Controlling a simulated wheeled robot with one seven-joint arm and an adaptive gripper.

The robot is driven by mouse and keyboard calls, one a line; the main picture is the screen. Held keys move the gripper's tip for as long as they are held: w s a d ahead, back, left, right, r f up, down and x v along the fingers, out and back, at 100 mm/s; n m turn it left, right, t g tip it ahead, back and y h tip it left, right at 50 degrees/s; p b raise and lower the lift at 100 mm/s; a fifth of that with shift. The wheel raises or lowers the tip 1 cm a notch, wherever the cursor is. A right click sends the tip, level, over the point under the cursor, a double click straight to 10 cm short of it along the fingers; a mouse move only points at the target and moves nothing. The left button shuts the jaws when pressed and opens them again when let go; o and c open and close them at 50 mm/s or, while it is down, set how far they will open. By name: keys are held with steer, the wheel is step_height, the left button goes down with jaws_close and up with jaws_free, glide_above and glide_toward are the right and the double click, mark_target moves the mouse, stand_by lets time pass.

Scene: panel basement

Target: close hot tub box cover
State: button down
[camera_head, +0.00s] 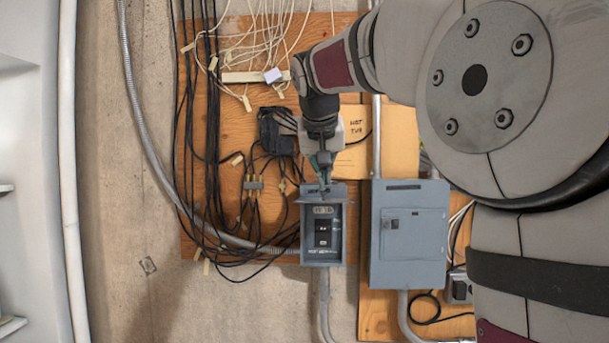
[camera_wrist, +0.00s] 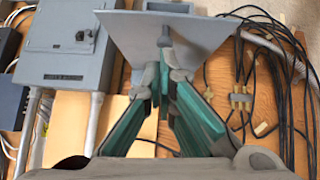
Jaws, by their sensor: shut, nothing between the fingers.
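The hot tub box (camera_head: 308,245) is a small grey metal box on the plywood, with a black breaker switch (camera_head: 323,232) showing inside. Its cover (camera_head: 313,193) is raised at the box's top edge and juts outward, so the front is open. In the wrist view the cover (camera_wrist: 130,30) is a grey plate across the top middle. My gripper (camera_head: 324,184) points down at the cover from above. Its fingertips (camera_wrist: 164,48) are shut together and empty, in front of the plate. I cannot tell whether they touch it.
A larger grey panel box (camera_head: 408,240), with its door shut, stands just right; it also shows in the wrist view (camera_wrist: 62,45). Black cables (camera_head: 215,190) hang on the left. A cardboard sheet marked "HOT TUB" (camera_head: 355,150) is behind my gripper. Conduits run below both boxes.

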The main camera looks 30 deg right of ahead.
steer(key=shift+f+b, duration=0.15)
steer(key=shift+b, duration=0.2)
steer(key=shift+s+a+f+t+b, duration=0.1)
steer(key=shift+f+t+b, duration=0.25)
steer(key=shift+b, duration=0.45)
steer(key=shift+f+b, duration=0.2)
steer(key=shift+b, duration=0.1)
